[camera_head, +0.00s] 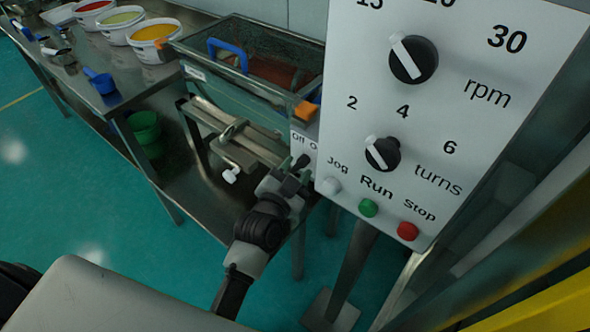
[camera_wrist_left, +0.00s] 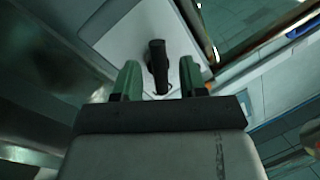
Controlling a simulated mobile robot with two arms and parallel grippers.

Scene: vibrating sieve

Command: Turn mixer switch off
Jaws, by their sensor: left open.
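The mixer switch is a black lever knob (camera_head: 302,161) on a small white plate (camera_head: 299,140) marked "Off"; the rest of the label is cut off by the large panel. In the left wrist view the knob (camera_wrist_left: 158,62) stands between the two green fingertips, with gaps visible on both sides. My left gripper (camera_head: 289,182) is open, right in front of the switch in the head view; its fingertips also show in the left wrist view (camera_wrist_left: 160,80). Whether a finger touches the knob cannot be told. My right gripper is not in view.
A large control panel (camera_head: 440,130) with rpm and turns dials and Jog, Run and Stop buttons stands close right of the gripper. A glass-lidded sieve box (camera_head: 240,90) is behind. Buckets (camera_head: 152,44) and scoops (camera_head: 100,80) stand on the steel table at left.

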